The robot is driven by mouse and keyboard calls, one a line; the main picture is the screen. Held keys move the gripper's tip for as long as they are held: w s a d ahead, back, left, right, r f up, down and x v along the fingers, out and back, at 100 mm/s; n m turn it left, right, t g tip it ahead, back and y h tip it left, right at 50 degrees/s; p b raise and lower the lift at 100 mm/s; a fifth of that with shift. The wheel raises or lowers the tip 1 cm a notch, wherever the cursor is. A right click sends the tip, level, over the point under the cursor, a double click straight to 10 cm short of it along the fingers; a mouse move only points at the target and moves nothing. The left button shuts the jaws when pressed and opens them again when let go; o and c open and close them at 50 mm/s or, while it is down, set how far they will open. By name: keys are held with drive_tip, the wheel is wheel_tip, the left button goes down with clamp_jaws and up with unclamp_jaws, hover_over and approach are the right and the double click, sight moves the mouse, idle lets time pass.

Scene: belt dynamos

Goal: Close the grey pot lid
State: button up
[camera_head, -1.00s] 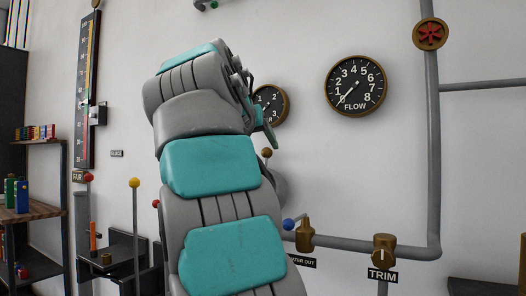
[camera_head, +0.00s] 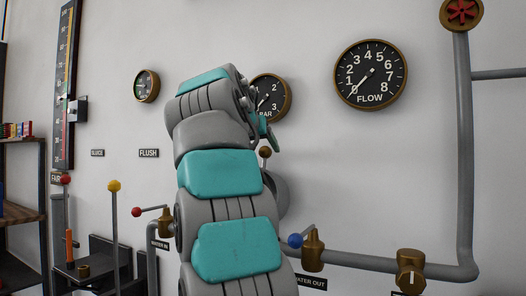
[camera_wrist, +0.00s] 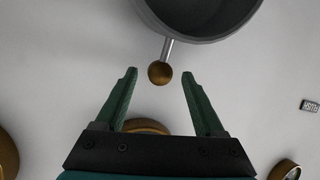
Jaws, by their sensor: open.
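The grey round pot or lid (camera_wrist: 205,18) is at the top of the wrist view, cut off by the edge. A thin rod with a brass ball knob (camera_wrist: 160,74) sticks out of its rim. My gripper (camera_wrist: 159,72) is open, with the knob between its fingertips in the picture and a gap on either side. Whether the knob is at fingertip depth I cannot tell. In the head view, the grey body (camera_head: 282,192) is mostly hidden behind my arm, and the knob (camera_head: 265,152) shows just below my gripper (camera_head: 268,130). The lid's hinge is not visible.
A pressure gauge (camera_head: 268,97) is partly covered by my arm. The flow gauge (camera_head: 370,74) is to its right. Below are a blue-knobbed valve (camera_head: 311,250), a trim knob (camera_head: 410,271) and a grey pipe (camera_head: 465,160). A red-knobbed lever (camera_head: 137,212) is at left.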

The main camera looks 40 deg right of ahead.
drive_tip(key=shift+x, duration=0.8)
drive_tip(key=shift+c, duration=0.3)
clamp_jaws()
idle(0.5)
